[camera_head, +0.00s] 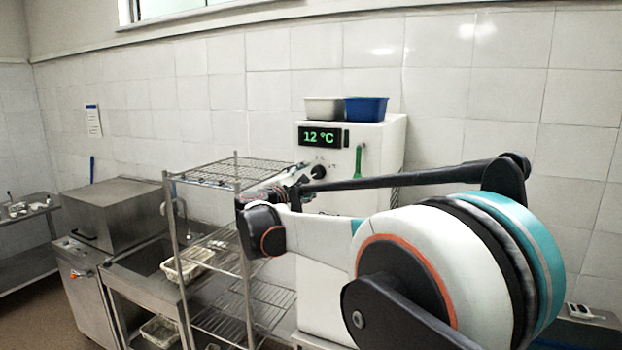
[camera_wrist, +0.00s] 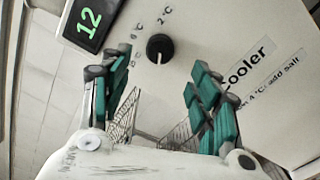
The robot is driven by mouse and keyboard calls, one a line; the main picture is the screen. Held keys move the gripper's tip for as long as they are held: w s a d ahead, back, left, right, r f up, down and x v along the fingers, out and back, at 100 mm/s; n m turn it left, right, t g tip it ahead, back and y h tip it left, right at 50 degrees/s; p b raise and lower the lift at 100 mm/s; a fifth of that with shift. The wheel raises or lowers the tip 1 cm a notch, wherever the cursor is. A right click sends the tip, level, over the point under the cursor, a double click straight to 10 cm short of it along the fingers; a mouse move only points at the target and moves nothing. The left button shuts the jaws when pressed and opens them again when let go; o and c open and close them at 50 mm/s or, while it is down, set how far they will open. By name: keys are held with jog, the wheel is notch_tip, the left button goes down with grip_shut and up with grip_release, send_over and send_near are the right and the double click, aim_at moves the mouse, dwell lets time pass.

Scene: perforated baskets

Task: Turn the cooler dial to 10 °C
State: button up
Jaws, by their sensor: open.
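The white cooler (camera_head: 385,150) stands against the tiled wall, and its green display (camera_head: 319,137) reads 12 °C. The round black dial (camera_wrist: 160,47) is on the cooler's front in the wrist view, with small temperature marks around its left side. It also shows in the head view (camera_head: 318,172), close to my gripper. My gripper (camera_wrist: 155,85) is open, its green-padded fingers on either side of and short of the dial, with nothing between them. Whether any fingertip touches the panel is hard to tell. A label reading "Cooler" (camera_wrist: 248,65) is right of the dial.
A grey basket (camera_head: 324,108) and a blue basket (camera_head: 366,109) sit on top. A wire rack (camera_head: 238,172) stands close on the left, beside a steel sink.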

jog(key=v, duration=0.4)
jog(key=shift+d, duration=0.1)
